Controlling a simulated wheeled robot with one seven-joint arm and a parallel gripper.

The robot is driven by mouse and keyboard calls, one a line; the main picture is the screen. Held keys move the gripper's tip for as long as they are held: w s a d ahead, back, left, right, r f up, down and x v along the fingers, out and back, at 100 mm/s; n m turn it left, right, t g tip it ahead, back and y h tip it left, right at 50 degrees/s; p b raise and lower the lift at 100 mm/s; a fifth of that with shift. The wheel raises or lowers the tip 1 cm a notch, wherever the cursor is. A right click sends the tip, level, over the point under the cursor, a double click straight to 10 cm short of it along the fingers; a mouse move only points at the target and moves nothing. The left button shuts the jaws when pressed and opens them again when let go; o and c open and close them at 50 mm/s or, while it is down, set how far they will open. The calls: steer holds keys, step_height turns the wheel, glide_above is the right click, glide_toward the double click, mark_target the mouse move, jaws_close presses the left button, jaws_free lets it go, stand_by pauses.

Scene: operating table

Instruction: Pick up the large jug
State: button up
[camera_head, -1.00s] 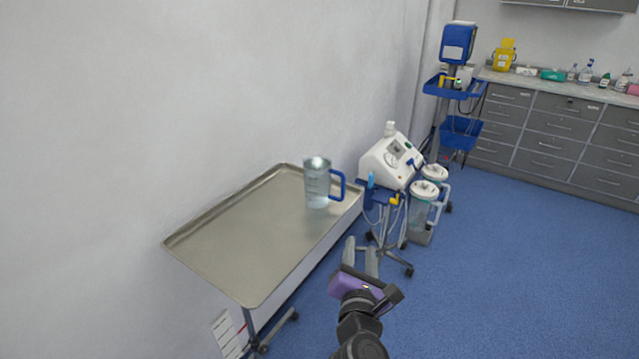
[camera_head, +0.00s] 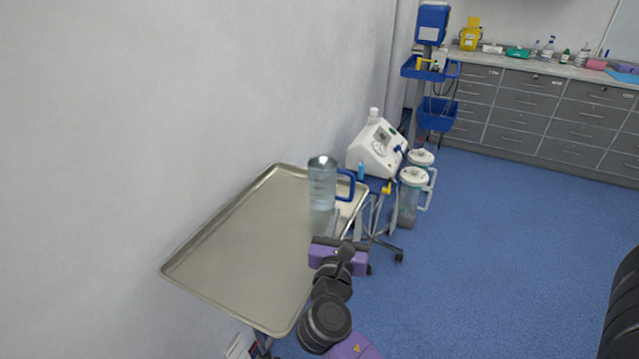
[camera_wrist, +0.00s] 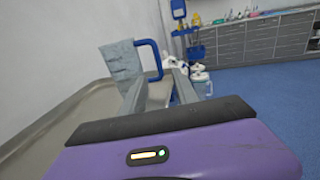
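The large jug (camera_head: 322,188) is clear with a blue handle and stands upright on the metal tray table (camera_head: 235,245), near its far right corner. The handle faces right. In the wrist view the jug (camera_wrist: 121,61) is at upper left, with its handle ahead of and above the space between my fingers. My gripper (camera_head: 346,222) is just in front of the jug at the tray's right edge. Its two grey fingers are apart with nothing between them; they also show in the wrist view (camera_wrist: 156,84). The jug's lower part is partly hidden by a finger there.
A white medical device (camera_head: 376,150) on a wheeled stand with lidded canisters (camera_head: 412,190) is just beyond the tray's right end. A wall runs along the tray's left side. Grey drawers (camera_head: 530,110) are at the back. The tray is otherwise empty.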

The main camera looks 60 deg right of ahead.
mark_target(352, 192)
steer(key=p+x, duration=0.2)
steer(key=x, duration=0.9)
steer(key=shift+w+r, duration=0.15)
steer(key=shift+c, duration=0.3)
jaws_close()
